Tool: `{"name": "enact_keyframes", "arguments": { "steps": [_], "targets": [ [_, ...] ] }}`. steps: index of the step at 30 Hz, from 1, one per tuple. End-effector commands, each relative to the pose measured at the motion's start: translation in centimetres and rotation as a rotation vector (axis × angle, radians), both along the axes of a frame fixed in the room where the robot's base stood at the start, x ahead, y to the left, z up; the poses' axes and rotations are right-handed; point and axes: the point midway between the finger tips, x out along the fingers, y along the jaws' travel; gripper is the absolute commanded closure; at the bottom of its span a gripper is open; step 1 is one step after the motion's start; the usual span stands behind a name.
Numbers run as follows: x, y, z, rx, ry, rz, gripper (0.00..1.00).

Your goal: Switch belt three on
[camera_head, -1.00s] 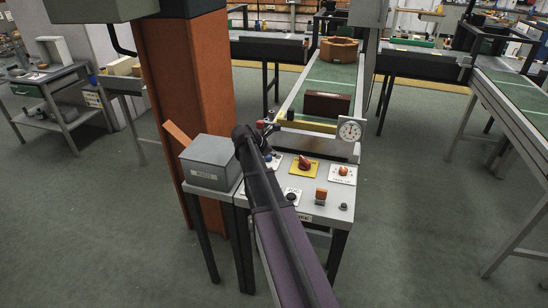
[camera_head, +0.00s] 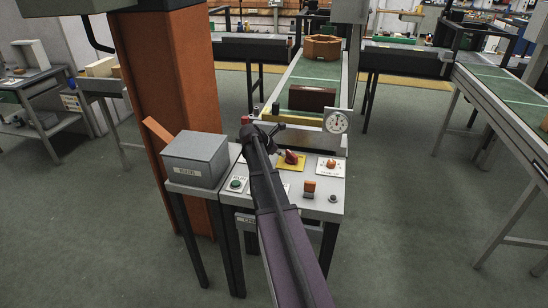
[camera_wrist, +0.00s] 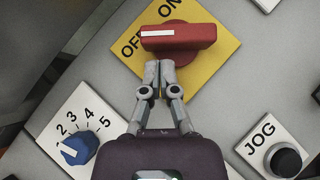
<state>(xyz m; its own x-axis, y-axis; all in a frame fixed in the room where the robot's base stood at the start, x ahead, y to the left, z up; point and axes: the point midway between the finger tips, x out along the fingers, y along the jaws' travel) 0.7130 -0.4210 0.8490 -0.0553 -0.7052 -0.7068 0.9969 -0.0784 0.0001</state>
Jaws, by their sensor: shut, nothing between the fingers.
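The red rotary switch (camera_wrist: 178,38) sits on a yellow plate (camera_wrist: 222,42) marked OFF and ON in the wrist view. Its white pointer mark is at the handle's left end, beside the word OFF. The switch also shows in the head view (camera_head: 291,157) on the grey control panel (camera_head: 322,208). My gripper (camera_wrist: 160,68) is shut and empty. Its fingertips are right at the lower side of the red handle, left of its middle; I cannot tell whether they touch it. No belt number shows by the switch.
A blue dial knob (camera_wrist: 78,148) and a black JOG button (camera_wrist: 284,160) flank my gripper. An orange knob (camera_head: 331,164), an orange switch (camera_head: 309,186) and a gauge (camera_head: 337,122) are also here. A grey box (camera_head: 195,160) stands left. A brown box (camera_head: 312,98) lies on the green belt.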

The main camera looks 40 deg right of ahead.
Motion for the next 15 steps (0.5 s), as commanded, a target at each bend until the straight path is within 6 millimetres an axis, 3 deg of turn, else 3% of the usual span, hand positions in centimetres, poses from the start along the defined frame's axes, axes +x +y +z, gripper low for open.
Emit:
{"name": "enact_keyframes", "arguments": {
  "steps": [6, 15],
  "targets": [
    [-0.08, -0.82, -0.01, 0.000, -0.001, -0.001, 1.00],
    [-0.09, -0.44, -0.01, 0.000, 0.000, 0.000, 1.00]
  ]
}}
